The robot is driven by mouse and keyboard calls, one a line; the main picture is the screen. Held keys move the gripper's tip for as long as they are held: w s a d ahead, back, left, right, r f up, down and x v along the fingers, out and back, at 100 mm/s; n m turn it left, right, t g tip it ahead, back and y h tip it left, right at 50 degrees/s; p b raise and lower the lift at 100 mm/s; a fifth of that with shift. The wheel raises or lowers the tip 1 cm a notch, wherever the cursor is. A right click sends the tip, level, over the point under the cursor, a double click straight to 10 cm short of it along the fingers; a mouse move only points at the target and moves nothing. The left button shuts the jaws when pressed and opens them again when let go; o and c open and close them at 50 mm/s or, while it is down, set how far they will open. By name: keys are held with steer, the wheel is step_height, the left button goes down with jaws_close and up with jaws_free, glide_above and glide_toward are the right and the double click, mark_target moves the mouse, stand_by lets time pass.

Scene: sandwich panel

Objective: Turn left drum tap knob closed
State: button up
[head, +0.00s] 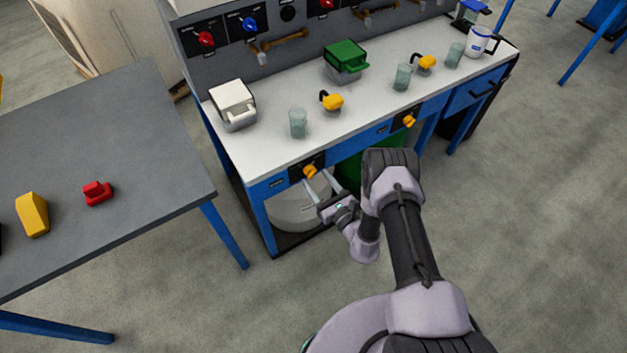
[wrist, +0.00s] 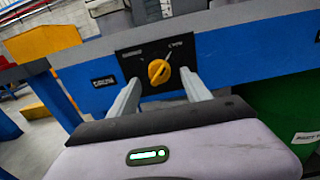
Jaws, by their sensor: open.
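The left drum tap knob (head: 310,171) is a yellow knob on a black plate on the blue front rail of the bench. In the wrist view the knob (wrist: 159,72) sits between my two fingers, its grip tilted, with small white markings at the upper left and upper right of the plate. My gripper (head: 318,184) is open in front of the plate, one finger on each side of the knob and apart from it. In the wrist view my gripper (wrist: 160,90) shows both pale fingers pointing at the panel. How far the fingertips reach along the knob is hard to tell.
A second yellow knob (head: 409,121) is on the rail to the right. A whitish drum (head: 297,211) and a green drum (head: 352,178) stand under the bench. Glasses, yellow taps and boxes stand on the white worktop (head: 262,152). A grey table (head: 120,130) is at left.

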mark_target(310, 172)
steer(key=shift+x, duration=1.3)
steer(key=shift+s, duration=0.1)
jaws_close()
steer(key=n+p, duration=0.2)
steer(key=n, duration=1.5)
steer(key=shift+r+n, duration=0.15)
steer(key=shift+n, duration=0.25)
